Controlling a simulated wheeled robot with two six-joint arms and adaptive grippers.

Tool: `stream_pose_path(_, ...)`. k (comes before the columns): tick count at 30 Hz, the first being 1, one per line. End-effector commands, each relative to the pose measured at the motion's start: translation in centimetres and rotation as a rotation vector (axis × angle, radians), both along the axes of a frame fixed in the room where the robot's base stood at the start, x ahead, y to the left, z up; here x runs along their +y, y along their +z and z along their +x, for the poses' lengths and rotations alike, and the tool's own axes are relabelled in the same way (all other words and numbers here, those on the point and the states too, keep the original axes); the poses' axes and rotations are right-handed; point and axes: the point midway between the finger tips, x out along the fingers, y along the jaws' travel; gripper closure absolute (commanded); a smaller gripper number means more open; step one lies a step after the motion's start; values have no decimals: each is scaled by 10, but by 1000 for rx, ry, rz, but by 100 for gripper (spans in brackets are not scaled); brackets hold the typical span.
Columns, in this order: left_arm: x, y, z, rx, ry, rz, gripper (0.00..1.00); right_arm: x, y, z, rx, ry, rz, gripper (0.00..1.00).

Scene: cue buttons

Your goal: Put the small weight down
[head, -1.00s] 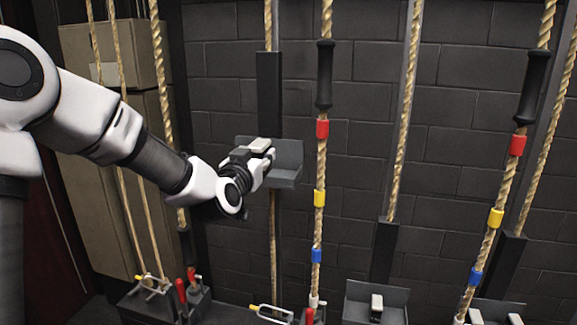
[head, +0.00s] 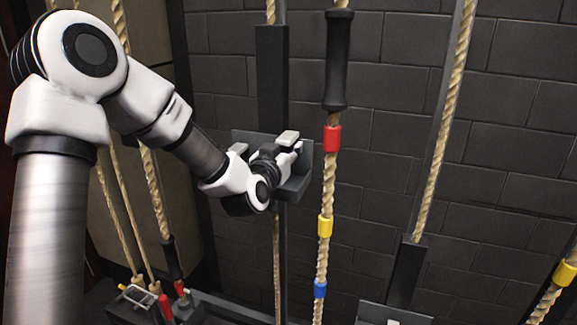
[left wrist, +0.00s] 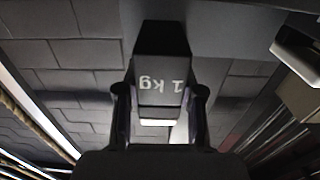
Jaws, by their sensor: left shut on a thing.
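The small weight (left wrist: 160,80) is a dark block with a pale end, marked "1 kg" upside down in the left wrist view. My left gripper (left wrist: 160,100) is shut on it, one finger on each side. In the head view my left gripper (head: 278,160) is at a grey carrier (head: 303,172) on a rope, overlapping its front. Pale-topped pieces show by the gripper there; I cannot tell which belongs to the held weight. Whether the weight touches the carrier is hidden. My right gripper is not in view.
A rope with red, yellow and blue bands (head: 326,200) and a black sleeve (head: 337,60) hangs just right of the carrier. Another pale-topped thing (left wrist: 297,50) is at the right of the left wrist view. A dark block wall (head: 390,130) stands behind.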

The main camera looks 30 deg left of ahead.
Motion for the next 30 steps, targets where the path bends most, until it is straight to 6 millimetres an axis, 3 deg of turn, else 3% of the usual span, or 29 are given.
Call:
stream_pose_path(10,0,-43,1,-3,0,3,100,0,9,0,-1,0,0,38)
stream_pose_path(21,0,-49,1,-6,1,2,100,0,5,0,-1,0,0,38)
stream_pose_path(22,0,-50,0,-1,0,0,52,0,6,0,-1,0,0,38)
stream_pose_path(23,0,-50,0,-1,0,0,42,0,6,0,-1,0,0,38)
stream_pose_path(24,0,-50,0,-1,0,0,38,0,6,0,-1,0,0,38)
stream_pose_path(30,0,-50,0,-1,0,0,38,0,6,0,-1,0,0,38)
